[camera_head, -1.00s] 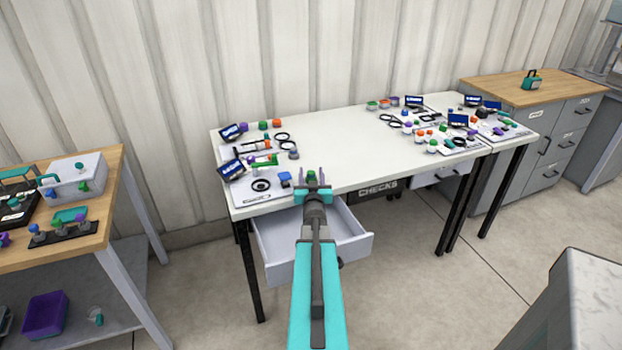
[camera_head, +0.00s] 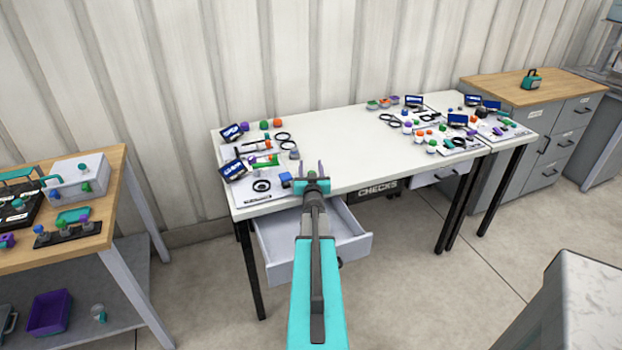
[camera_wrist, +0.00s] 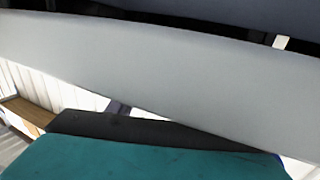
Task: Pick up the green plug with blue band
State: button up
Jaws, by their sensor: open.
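I cannot tell which piece is the green plug with blue band; no blue band can be made out at this size. Small green pieces show on the white table (camera_head: 350,150), among them a green cap (camera_head: 265,136) at its back left and a green bar (camera_head: 265,160) at its left. Another green piece (camera_head: 86,187) shows at the white box on the left bench. My gripper (camera_head: 309,169) is open, fingers pointing away from me, over the table's front edge beside a small blue block (camera_head: 285,180). I see nothing between the fingers. The wrist view shows no plug.
An open grey drawer (camera_head: 350,250) juts out below my gripper. The left bench (camera_head: 112,205) holds a black rack (camera_head: 75,235) of plugs. Dark small screens and clustered parts stand at both table ends. The table's middle is clear. A wood-topped cabinet (camera_head: 520,90) stands right.

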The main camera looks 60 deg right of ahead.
jog(key=shift+c, duration=0.3)
jog(key=c, duration=1.1)
jog(key=shift+r, duration=0.15)
